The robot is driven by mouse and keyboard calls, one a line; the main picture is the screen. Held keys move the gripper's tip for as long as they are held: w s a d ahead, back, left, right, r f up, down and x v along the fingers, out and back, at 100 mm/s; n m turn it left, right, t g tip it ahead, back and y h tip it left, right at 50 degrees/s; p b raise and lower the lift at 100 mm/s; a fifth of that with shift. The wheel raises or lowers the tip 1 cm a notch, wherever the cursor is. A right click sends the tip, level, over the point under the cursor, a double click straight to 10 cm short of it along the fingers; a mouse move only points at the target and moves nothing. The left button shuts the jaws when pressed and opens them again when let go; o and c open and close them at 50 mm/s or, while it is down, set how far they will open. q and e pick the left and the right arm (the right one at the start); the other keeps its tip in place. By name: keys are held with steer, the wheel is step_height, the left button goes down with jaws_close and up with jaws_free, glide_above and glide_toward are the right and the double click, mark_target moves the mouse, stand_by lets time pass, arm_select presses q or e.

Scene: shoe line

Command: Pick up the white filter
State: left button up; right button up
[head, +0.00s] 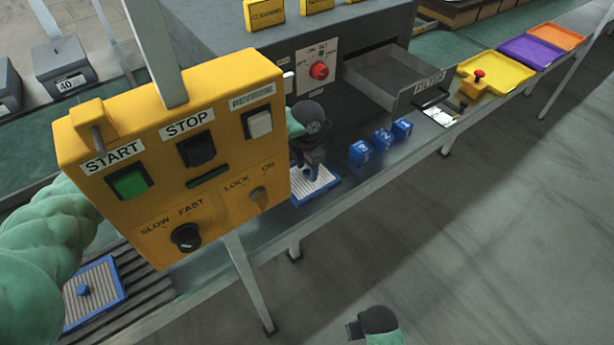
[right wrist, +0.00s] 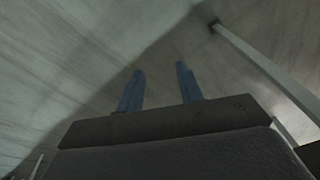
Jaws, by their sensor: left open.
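A filter with whitish pleats in a blue frame (head: 322,191) lies on the bench just right of the yellow control box. My left gripper (head: 312,168) is above it, pointing down, and hides part of it; whether they touch I cannot tell. A second, greyer pleated filter in a blue frame (head: 104,279), with a blue knob on top, lies on the rollers at the lower left. My right gripper (right wrist: 160,88) is open and empty over the floor; its wrist shows at the bottom of the head view.
The yellow control box (head: 215,150) hides much of my left arm. Several blue blocks (head: 382,140) stand right of the filter. An open grey drawer (head: 395,78) labelled FILTER juts out behind them. Yellow (head: 512,73), purple and orange trays lie at the far right.

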arm_select(q)
steer(key=shift+f, duration=0.35)
jaws_close()
steer(key=shift+r, duration=0.1)
